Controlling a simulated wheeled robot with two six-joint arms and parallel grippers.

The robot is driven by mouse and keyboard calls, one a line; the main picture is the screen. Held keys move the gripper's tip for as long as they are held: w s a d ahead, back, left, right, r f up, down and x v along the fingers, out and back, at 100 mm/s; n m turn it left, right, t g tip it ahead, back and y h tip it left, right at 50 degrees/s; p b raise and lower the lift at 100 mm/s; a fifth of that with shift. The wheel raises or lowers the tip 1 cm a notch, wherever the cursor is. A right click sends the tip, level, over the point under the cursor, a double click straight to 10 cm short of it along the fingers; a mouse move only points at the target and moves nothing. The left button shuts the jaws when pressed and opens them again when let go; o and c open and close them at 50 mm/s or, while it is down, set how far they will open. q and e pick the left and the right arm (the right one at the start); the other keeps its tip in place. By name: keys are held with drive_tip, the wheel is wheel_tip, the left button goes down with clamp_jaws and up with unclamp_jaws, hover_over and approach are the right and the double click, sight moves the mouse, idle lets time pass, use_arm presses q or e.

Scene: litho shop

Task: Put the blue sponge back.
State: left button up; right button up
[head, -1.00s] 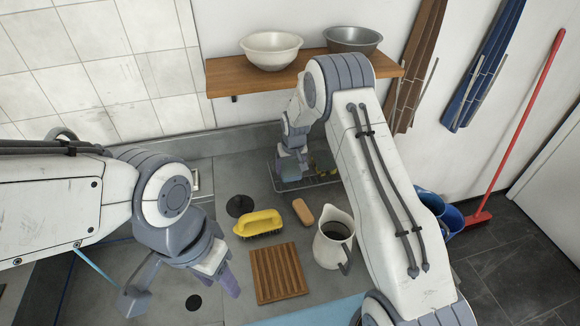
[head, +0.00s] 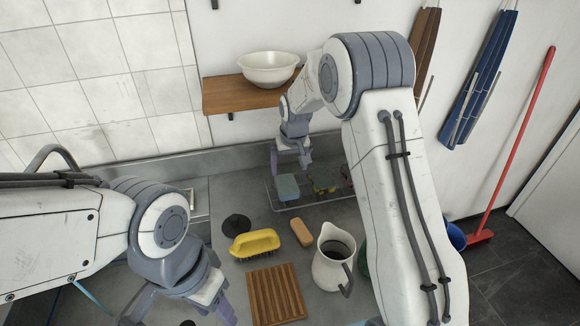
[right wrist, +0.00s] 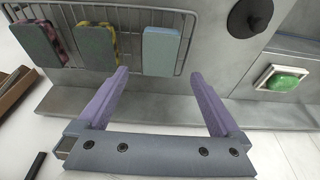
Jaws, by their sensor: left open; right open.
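The blue sponge (head: 287,187) stands in the left end of the wire rack (head: 312,201) at the back of the grey counter. It also shows in the right wrist view (right wrist: 161,51), upright in the rack beside two other sponges. My right gripper (head: 290,163) is open and empty just above the blue sponge, apart from it; its fingertips (right wrist: 160,74) also show in the right wrist view. My left gripper (head: 180,315) is open at the lower left, partly cut off by the frame edge, away from the rack.
A yellow brush (head: 254,243), an orange-brown block (head: 301,232), a slatted wooden board (head: 275,294) and a white jug (head: 333,266) stand in front of the rack. A white bowl (head: 269,70) sits on the wooden shelf (head: 238,97) above.

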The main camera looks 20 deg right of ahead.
drive_tip(key=s+a+r+n+g, duration=0.1)
drive_tip(key=s+a+r+n, duration=0.1)
drive_tip(key=s+a+r, duration=0.35)
drive_tip(key=s+a+r+n, duration=0.1)
drive_tip(key=s+a+r, duration=0.1)
drive_tip(key=s+a, duration=0.55)
drive_tip(key=s+n+g+y, duration=0.1)
drive_tip(key=s+n, duration=0.3)
drive_tip(key=s, duration=2.2)
drive_tip(key=shift+d+r+g, duration=0.2)
drive_tip(key=shift+d+g, duration=0.1)
drive_tip(key=shift+g, duration=0.3)
